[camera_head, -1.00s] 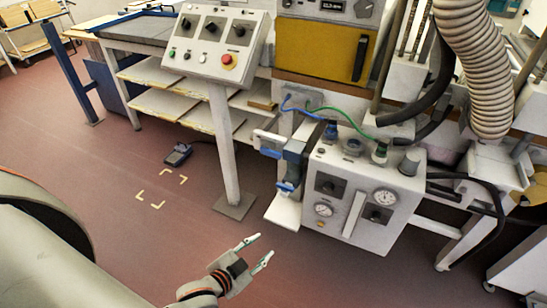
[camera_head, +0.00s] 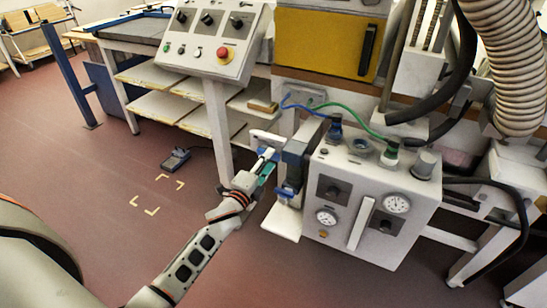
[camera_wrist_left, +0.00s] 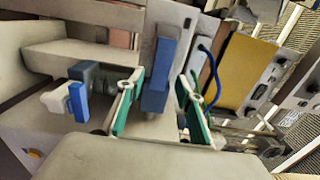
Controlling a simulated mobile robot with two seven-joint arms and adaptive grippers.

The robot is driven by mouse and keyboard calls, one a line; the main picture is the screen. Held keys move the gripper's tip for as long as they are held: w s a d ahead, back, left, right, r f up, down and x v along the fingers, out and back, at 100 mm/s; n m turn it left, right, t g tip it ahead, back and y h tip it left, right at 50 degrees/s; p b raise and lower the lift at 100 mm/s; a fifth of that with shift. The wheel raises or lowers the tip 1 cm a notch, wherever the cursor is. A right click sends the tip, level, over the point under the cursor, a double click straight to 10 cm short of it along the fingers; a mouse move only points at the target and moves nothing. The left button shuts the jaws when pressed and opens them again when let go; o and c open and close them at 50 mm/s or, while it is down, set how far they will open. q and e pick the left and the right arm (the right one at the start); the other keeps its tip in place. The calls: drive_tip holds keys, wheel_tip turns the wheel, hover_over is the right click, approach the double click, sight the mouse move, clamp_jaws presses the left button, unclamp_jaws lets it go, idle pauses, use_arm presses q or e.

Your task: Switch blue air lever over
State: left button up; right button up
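My left gripper (camera_head: 265,165) is beside the left side of the white control box (camera_head: 345,235), with its teal-padded fingers apart. In the left wrist view the open gripper (camera_wrist_left: 158,108) has an upright blue bar, which looks like the air lever (camera_wrist_left: 157,75), in the gap between its fingers. I cannot tell whether either finger touches it. In the head view this bar is mostly hidden by the fingers. A second, smaller blue handle (camera_head: 287,192) is lower on the valve block; it also shows left of the fingers in the left wrist view (camera_wrist_left: 78,101). My right gripper is out of view.
The box has gauges, knobs and blue and green hoses (camera_head: 350,117) on top. A console post (camera_head: 219,130) stands close left of my gripper. A white ledge (camera_head: 281,222) is below it. A foot pedal (camera_head: 175,159) lies on the otherwise open floor at left.

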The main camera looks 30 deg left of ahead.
sight(273, 159)
use_arm(q)
drive_tip(key=w, duration=0.3)
drive_tip(key=shift+f, duration=0.15)
drive_tip(key=shift+w, duration=0.25)
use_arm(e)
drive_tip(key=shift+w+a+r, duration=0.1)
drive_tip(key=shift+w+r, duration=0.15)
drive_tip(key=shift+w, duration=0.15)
